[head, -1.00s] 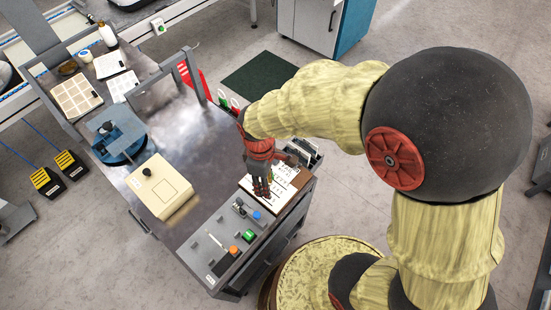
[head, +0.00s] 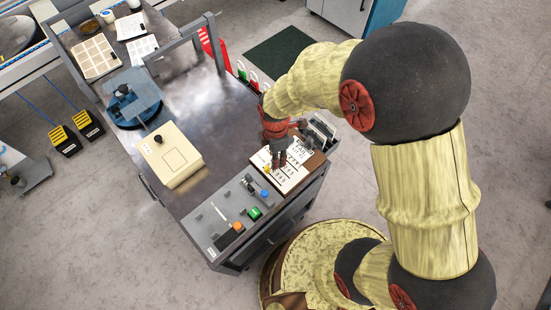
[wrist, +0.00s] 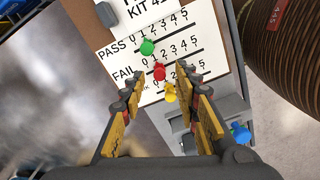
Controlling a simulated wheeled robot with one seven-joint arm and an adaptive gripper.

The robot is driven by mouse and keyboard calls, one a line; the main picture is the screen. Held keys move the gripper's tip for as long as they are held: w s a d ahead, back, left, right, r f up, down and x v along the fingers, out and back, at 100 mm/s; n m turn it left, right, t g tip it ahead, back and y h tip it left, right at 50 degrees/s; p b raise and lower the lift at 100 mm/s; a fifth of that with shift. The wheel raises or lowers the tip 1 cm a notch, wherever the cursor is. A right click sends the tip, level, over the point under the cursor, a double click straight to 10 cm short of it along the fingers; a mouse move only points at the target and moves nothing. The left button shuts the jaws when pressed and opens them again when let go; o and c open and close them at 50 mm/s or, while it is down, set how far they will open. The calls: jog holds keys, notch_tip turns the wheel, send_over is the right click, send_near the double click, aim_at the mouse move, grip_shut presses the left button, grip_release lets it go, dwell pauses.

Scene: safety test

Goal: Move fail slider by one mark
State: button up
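The white scoreboard (head: 291,180) lies at the right end of the table, printed with PASS and FAIL rows numbered 0 to 5. In the wrist view, a red slider (wrist: 159,71) sits on the FAIL row near its low-number end; its exact mark is hard to read. A green slider (wrist: 147,47) sits on the PASS row and a yellow slider (wrist: 170,93) on the row below. My gripper (head: 277,164) is over the board, pointing down. In the wrist view its fingers (wrist: 160,82) are apart, with the red slider showing between their tips; contact is not visible.
A grey panel with an orange button (head: 238,227), a green switch (head: 254,213) and a blue button (head: 265,195) adjoins the board. A cream box (head: 176,162) and a blue round fixture (head: 133,106) stand farther left. The table middle is bare.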

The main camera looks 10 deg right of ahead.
jog(key=shift+f, duration=0.7)
jog(key=c, duration=0.3)
jog(key=c, duration=0.4)
grip_shut()
